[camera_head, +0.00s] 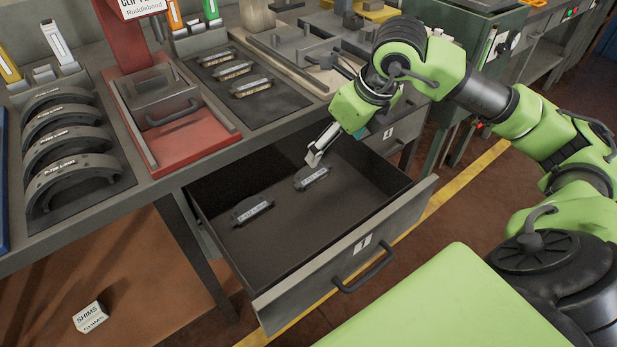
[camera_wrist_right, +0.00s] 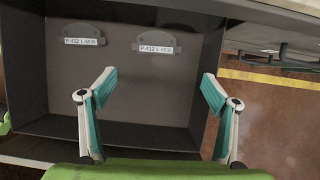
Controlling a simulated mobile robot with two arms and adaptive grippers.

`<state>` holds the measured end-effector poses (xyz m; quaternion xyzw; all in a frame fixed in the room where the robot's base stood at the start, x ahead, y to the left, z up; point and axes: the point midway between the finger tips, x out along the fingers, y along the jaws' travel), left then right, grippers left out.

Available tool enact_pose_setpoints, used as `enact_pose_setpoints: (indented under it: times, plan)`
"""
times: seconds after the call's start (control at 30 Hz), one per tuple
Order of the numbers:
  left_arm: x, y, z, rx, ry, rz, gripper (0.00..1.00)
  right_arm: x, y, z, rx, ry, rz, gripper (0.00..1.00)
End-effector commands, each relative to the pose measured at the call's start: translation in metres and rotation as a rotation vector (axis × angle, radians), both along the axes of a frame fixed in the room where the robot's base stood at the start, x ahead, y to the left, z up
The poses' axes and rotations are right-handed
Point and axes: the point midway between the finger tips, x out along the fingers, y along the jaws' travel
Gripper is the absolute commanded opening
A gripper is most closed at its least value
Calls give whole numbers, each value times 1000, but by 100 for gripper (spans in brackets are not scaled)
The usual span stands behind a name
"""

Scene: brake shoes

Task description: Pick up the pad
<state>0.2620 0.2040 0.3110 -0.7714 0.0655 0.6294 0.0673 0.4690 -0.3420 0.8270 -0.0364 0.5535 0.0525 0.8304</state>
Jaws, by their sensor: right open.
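Two dark brake pads with white labels lie in the open drawer (camera_head: 300,255). One pad (camera_head: 252,209) is toward the left of the drawer in the head view, the other pad (camera_head: 312,177) nearer the right arm. In the right wrist view they show as a left pad (camera_wrist_right: 84,40) and a right pad (camera_wrist_right: 155,46) at the drawer's far side. My right gripper (camera_head: 314,158) is above the drawer, close to the nearer pad in the head view. In the wrist view its fingers (camera_wrist_right: 157,88) are spread wide with nothing between them. My left gripper is not in view.
The drawer walls and front with handle (camera_head: 364,268) surround the pads. On the bench are several pads on a dark mat (camera_head: 272,113), curved brake shoes (camera_head: 72,172) and a red clip press (camera_head: 185,140).

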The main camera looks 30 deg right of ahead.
Motion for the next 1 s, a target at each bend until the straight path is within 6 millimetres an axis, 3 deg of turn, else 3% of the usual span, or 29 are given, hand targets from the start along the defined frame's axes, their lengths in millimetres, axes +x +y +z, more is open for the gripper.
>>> enact_pose_setpoints:
  times: [0.3, 1.0]
  plan:
    - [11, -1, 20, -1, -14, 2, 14, 22, 5, -57, 3, 5, 2, 81]
    - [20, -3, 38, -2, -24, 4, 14, 49, 14, -122, 3, 2, 3, 81]
